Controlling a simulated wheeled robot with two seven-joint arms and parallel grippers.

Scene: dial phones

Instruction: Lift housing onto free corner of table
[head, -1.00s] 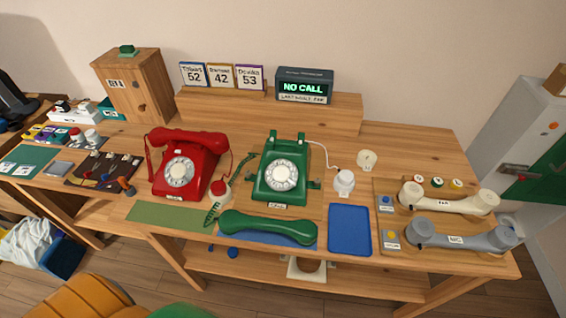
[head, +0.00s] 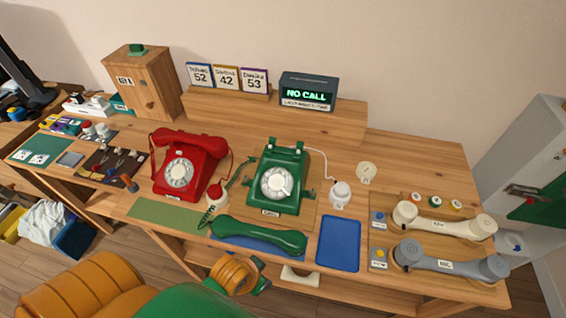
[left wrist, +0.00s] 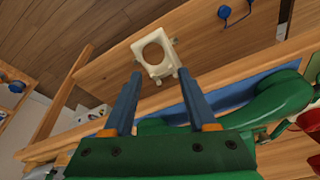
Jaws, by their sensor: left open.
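A cream housing (left wrist: 153,54) with a round hole and small feet lies on the lower shelf in the left wrist view. In the head view only part of the housing (head: 300,275) shows below the table's front edge. My left gripper (left wrist: 160,80) is open and empty, its two blue fingers pointing toward the housing with a gap left between. In the head view my orange and green left wrist is in front of the table edge, left of the housing; its fingers are hard to make out. The wooden table (head: 420,155) bears the phones. My right gripper is not in view.
A green phone (head: 280,180) with its handset (head: 258,236) off, and a red phone (head: 187,165), stand mid-table. A blue mat (head: 338,243) lies bare at the front. Cream and grey handsets (head: 450,262) lie at the right. The back right corner (head: 435,165) is clear.

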